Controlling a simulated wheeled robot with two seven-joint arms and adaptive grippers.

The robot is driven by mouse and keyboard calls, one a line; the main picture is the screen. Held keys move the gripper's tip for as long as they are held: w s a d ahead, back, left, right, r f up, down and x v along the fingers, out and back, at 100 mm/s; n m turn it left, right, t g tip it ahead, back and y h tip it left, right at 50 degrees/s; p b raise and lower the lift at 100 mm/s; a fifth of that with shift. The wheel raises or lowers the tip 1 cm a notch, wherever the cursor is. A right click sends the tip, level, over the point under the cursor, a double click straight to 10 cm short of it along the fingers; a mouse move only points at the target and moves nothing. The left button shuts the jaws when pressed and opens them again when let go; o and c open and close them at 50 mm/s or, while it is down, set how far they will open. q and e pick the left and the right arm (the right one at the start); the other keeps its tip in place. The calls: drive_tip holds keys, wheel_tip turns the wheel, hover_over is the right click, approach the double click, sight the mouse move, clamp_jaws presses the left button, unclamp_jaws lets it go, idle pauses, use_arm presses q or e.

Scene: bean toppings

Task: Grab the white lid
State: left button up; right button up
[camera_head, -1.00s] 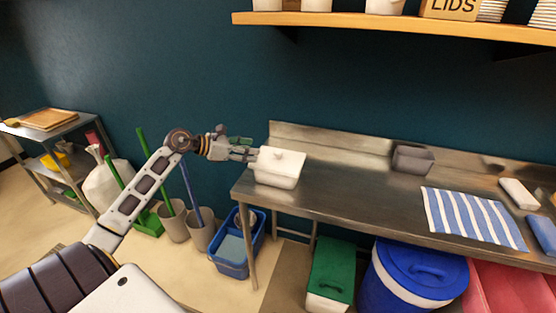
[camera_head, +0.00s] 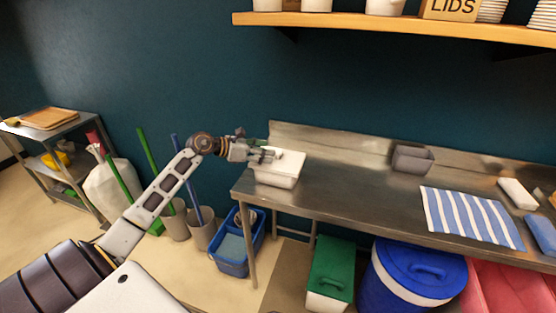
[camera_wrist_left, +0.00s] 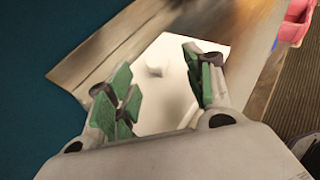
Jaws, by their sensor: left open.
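The white lid (camera_head: 291,160) lies on a white rectangular container (camera_head: 277,178) at the left end of the steel counter. In the left wrist view the lid (camera_wrist_left: 166,98) shows between my fingers, with its small knob (camera_wrist_left: 155,71) ahead of the fingertips. My left gripper (camera_head: 268,155) is open above the lid's left part, and in the head view it hides the knob. Its green-padded fingers (camera_wrist_left: 160,82) also show in the left wrist view, apart and with nothing held between them. My right gripper is not in view.
The steel counter (camera_head: 345,183) is clear right of the container. Further right are a grey bin (camera_head: 413,159) and a striped cloth (camera_head: 472,217). A wooden shelf (camera_head: 400,26) hangs above. A blue bucket (camera_head: 231,254) and lidded bins stand below.

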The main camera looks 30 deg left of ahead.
sight(278, 151)
use_arm(q)
drive_tip(key=shift+w, duration=0.1)
drive_tip(key=shift+p+x, duration=0.4)
drive_tip(key=shift+x, duration=0.8)
drive_tip(key=shift+w+d+f, duration=0.1)
drive_tip(key=shift+w+d, duration=0.1)
drive_tip(key=shift+w, duration=0.3)
drive_tip(key=shift+w+d+f, duration=0.1)
drive_tip(key=shift+w+d, duration=0.05)
drive_tip(key=shift+w, duration=0.3)
drive_tip(key=shift+w+d+f, duration=0.15)
drive_tip(key=shift+w+f, duration=0.05)
drive_tip(key=shift+w, duration=0.05)
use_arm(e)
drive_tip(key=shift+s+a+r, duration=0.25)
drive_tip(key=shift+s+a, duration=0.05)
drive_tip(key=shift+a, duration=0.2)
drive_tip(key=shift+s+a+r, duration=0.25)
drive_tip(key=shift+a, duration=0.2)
